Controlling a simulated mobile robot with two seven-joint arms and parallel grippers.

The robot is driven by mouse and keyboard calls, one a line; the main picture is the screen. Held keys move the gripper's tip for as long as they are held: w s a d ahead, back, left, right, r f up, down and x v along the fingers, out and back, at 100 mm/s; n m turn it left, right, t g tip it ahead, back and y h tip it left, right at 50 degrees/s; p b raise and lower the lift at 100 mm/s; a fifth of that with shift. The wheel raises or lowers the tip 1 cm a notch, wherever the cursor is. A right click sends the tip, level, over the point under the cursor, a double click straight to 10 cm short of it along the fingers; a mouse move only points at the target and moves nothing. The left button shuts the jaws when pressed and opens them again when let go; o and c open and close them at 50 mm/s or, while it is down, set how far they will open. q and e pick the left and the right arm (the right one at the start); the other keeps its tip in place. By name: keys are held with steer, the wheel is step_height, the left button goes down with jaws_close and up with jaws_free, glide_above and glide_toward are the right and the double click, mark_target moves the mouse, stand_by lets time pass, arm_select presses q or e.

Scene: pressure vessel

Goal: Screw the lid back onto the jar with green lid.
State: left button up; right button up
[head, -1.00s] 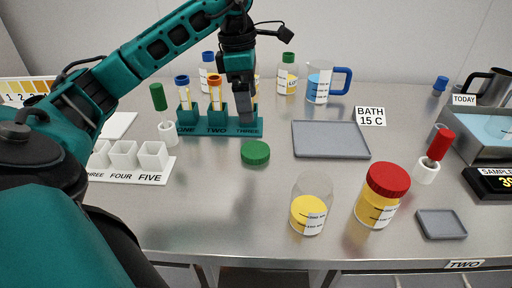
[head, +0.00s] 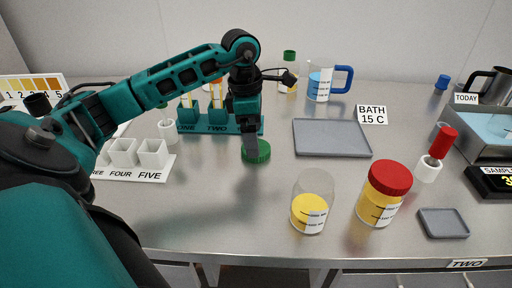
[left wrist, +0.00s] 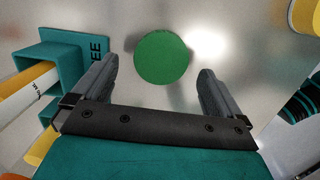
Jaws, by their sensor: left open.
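The green lid (head: 262,152) lies flat on the steel table, left of the middle. An open jar of yellow contents with no lid (head: 311,206) stands upright near the front edge. My left gripper (head: 250,148) points down just above the green lid and partly covers it in the head view. In the left wrist view the gripper (left wrist: 158,85) is open, and the green lid (left wrist: 162,58) lies ahead, between the lines of its two fingers and apart from both. My right gripper is in no view.
A red-lidded yellow jar (head: 384,193) stands right of the open jar. A teal tube rack (head: 222,125) is close behind my left gripper. A flat grey tray (head: 330,138) lies to the right of the lid, and a white cup strip (head: 140,165) to the left.

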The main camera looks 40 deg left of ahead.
arm_select(q)
steer(key=shift+d+f, duration=0.2)
steer(key=shift+f, duration=1.35)
steer(key=c, duration=1)
